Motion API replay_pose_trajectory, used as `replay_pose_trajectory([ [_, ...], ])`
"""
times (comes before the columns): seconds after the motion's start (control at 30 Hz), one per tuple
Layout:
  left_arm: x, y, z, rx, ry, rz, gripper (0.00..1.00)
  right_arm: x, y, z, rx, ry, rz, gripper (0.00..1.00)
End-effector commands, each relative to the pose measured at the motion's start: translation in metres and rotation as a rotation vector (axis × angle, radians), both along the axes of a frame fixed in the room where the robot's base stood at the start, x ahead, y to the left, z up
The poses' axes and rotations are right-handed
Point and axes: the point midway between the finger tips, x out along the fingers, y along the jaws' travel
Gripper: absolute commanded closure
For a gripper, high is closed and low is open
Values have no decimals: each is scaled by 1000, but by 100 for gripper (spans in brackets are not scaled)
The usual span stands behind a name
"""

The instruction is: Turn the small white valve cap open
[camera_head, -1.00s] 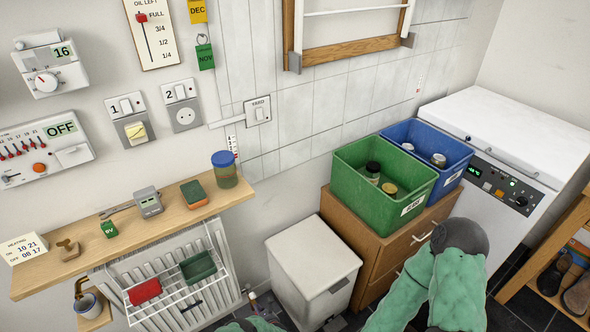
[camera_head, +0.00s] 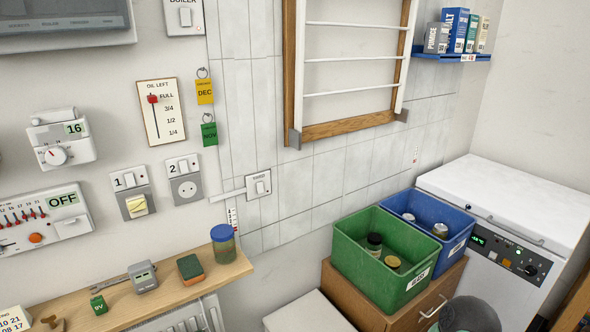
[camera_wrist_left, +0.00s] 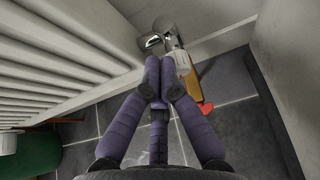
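In the left wrist view, a small white cap (camera_wrist_left: 182,63) sits near metal pipe fittings (camera_wrist_left: 164,27) low by the wall, at the end of the white radiator (camera_wrist_left: 50,45). My left gripper (camera_wrist_left: 161,82) has its purple fingertips together just in front of the fittings. The white cap shows beside the right-hand fingertip, partly hidden by it. I see nothing clearly held between the fingers, and I cannot tell whether they touch the cap. The head view shows neither the cap nor either gripper.
A yellow-brown object (camera_wrist_left: 203,90) and a red piece (camera_wrist_left: 208,108) lie beside the fingers. A green container (camera_wrist_left: 35,155) stands at lower left. In the head view, the wooden shelf (camera_head: 215,283) sits above the radiator, with crates (camera_head: 355,270) on a cabinet to the right.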

Motion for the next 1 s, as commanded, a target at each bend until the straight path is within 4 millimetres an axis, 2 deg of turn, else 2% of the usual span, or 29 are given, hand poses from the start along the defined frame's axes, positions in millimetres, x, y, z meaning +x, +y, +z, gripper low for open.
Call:
replay_pose_trajectory([
  [1.0, 2, -3, -6, 0, 1, -1, 100, 0, 0, 0, 0, 0, 0, 100],
])
